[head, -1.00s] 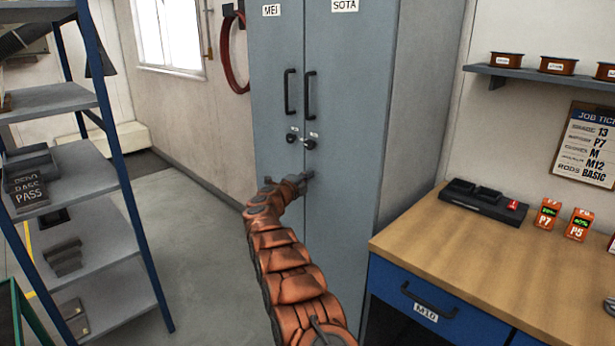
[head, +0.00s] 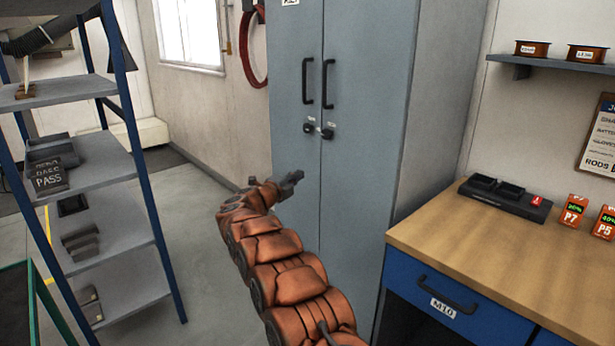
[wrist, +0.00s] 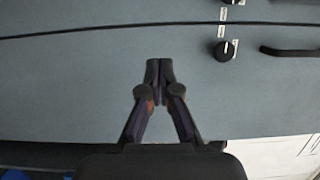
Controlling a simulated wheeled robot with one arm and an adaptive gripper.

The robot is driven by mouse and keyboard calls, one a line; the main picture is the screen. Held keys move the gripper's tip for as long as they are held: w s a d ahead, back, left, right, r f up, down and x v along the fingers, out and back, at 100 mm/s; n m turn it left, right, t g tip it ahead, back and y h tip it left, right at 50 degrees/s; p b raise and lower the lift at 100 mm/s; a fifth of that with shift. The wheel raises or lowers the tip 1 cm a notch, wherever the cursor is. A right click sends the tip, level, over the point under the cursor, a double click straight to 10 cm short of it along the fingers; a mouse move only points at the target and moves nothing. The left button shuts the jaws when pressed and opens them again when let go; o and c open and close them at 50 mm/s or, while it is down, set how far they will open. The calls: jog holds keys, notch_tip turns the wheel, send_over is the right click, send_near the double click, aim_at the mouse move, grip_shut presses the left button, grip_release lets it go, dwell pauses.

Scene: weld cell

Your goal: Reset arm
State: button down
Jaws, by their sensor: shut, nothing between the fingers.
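My gripper (head: 292,180) is at the end of my orange arm, in front of the lower left part of a grey two-door cabinet (head: 370,90). In the wrist view, my gripper (wrist: 159,75) has its fingertips together with nothing between them. Behind them is the cabinet's grey front (wrist: 90,85), with a dark seam, a round black knob (wrist: 226,50) and part of a black handle (wrist: 290,51). In the head view, both cabinet doors look closed, with two upright black handles and two lock knobs (head: 318,130) below them.
A shelf rack (head: 100,170) with blue posts stands at the left. A wooden-topped bench (head: 430,235) with a blue drawer (head: 450,300) is at the right, bearing a black tray (head: 505,200) and orange packs (head: 573,211). Open floor (head: 195,200) lies between rack and cabinet.

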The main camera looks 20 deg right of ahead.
jog(key=s+a+r+n+t+y+p, duration=0.15)
jog(key=a+r+n+t+y, duration=0.35)
jog(key=a+r+n+y, duration=0.7)
jog(key=s+a+n+g+y+p, duration=0.1)
jog(key=s+a+n+g+y, duration=0.2)
jog(key=s, duration=0.4)
jog(key=s+a+n+g+y+p, duration=0.1)
jog(key=s+a+n+y+p, duration=0.15)
jog(key=s+n, duration=0.3)
jog(key=s+d+f+n+g+h+p, duration=0.1)
jog(key=s+d+f+n+g, duration=0.1)
jog(key=s, duration=1.6)
jog(key=s+d+f+n+g+h+p, duration=0.1)
jog(key=s+d+f+n+g, duration=0.2)
jog(key=s, duration=1.6)
jog(key=s+d+f+n+g+h, duration=0.2)
jog(key=s+d+f+g, duration=0.4)
jog(key=s, duration=1.2)
jog(key=d+g, duration=0.2)
jog(key=g, duration=0.1)
jog(key=shift+s+d+f+g+p, duration=0.2)
jog(key=shift+s+d+g+p, duration=0.1)
jog(key=shift+s+p, duration=0.1)
jog(key=c, duration=1.8)
grip_release()
jog(key=shift+c, duration=0.2)
